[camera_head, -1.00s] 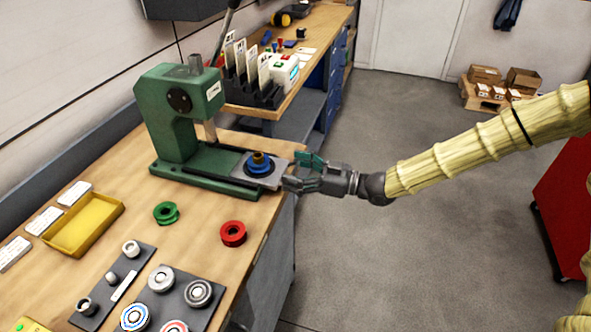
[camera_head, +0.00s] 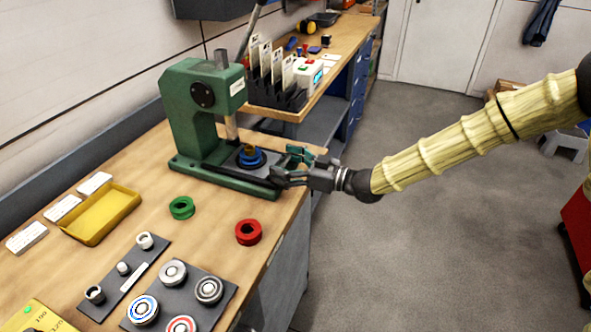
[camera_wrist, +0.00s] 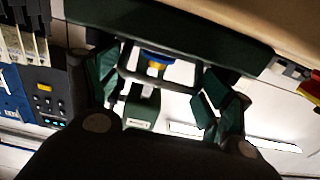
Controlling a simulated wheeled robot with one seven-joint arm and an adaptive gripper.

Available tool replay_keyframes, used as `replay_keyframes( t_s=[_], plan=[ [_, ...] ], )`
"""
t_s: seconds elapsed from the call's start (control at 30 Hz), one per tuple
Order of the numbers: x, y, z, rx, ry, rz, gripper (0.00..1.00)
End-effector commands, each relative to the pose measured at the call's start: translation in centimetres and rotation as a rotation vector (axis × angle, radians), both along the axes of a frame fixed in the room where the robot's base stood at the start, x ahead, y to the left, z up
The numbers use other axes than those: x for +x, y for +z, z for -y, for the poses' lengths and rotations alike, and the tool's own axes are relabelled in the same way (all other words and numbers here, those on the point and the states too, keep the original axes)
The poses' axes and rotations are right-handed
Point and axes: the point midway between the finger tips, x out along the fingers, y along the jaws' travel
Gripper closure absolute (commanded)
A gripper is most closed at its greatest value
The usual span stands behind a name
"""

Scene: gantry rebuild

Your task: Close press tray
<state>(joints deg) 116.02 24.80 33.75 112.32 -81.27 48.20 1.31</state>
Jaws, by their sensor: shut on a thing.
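The green press (camera_head: 203,105) stands on the wooden bench, its ram pointing down beside the tray. The dark press tray (camera_head: 236,166) sits on the green base and carries a blue ring with a brass-coloured piece (camera_head: 250,156) on it. My gripper (camera_head: 288,168) is at the tray's right end, fingers shut on the tray handle. In the wrist view the handle (camera_wrist: 128,75) is a grey bar loop between my green-padded fingers (camera_wrist: 160,95). The exact contact of the fingertips is partly hidden.
A green ring (camera_head: 182,208) and a red ring (camera_head: 248,232) lie on the bench in front of the press. A yellow tray (camera_head: 101,215) and dark plates with several round parts (camera_head: 172,300) lie nearer. A card rack (camera_head: 275,92) stands behind. Open floor lies to the right.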

Motion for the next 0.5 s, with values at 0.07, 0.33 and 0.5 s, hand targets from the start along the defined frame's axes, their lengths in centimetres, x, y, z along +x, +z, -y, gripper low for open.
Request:
replay_keyframes(
  t_s=[0.07,0.33,0.5],
  plan=[
    [0.47,0.43,-0.43,0.006,-0.003,0.005,0.63],
    [0.51,0.55,-0.53,0.007,-0.003,0.005,0.64],
    [0.51,0.53,-0.37,0.007,-0.005,0.005,0.1]
  ],
)
